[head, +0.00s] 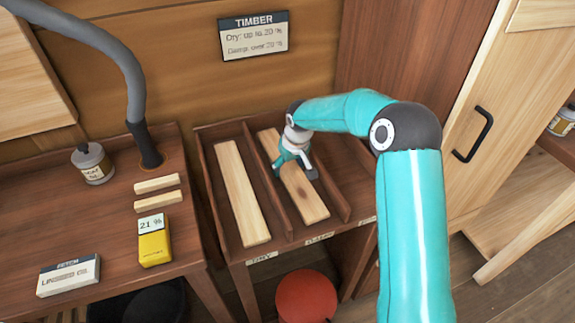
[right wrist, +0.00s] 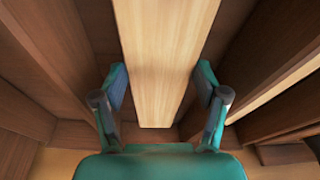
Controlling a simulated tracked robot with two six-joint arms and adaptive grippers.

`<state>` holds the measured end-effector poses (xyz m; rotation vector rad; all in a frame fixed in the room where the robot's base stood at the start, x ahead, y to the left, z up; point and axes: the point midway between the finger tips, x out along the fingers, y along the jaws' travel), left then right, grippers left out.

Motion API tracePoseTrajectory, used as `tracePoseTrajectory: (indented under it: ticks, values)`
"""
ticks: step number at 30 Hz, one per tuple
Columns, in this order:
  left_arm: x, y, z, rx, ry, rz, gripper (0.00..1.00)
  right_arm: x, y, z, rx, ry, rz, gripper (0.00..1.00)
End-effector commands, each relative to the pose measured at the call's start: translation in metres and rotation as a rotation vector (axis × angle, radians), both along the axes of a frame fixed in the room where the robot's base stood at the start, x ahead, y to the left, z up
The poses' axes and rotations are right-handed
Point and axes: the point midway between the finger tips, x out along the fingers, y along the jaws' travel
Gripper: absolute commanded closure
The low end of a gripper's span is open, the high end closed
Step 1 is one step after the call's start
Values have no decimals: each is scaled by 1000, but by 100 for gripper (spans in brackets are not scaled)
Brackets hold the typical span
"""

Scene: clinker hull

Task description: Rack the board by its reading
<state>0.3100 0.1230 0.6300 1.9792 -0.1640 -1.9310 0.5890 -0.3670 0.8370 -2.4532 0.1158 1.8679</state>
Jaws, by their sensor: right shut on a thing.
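The moisture meter (head: 154,240) is yellow and reads 21 %. The wall sign (head: 254,36) is headed TIMBER and gives dry up to 20 %, damp over 20 %. A pale board (head: 306,202) lies in the right bay of the rack (head: 288,242), above the label DAMP (head: 318,238). My right gripper (head: 296,170) is shut on this board near its far part. In the right wrist view the fingers stand on both sides of the board (right wrist: 166,50). Another pale board (head: 241,195) lies in the left bay, above the label DRY (head: 262,257). My left gripper is not in view.
Low dividers wall the rack's bays. The bench at left holds two short wood strips (head: 158,192), a labelled tin (head: 92,164), a white box (head: 68,275) and a grey hose (head: 130,80). A red round thing (head: 306,297) is under the rack. A cabinet with a black handle (head: 480,135) stands right.

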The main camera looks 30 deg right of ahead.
Motion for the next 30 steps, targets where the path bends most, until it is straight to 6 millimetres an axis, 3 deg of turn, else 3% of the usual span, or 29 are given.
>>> tracePoseTrajectory:
  ticks: [26,27,30]
  values:
    - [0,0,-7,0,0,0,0,0,0,-7,0,-1,-1,71]
    - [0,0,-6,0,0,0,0,0,0,-6,0,-1,-1,23]
    - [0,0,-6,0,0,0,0,0,0,-6,0,-1,0,6]
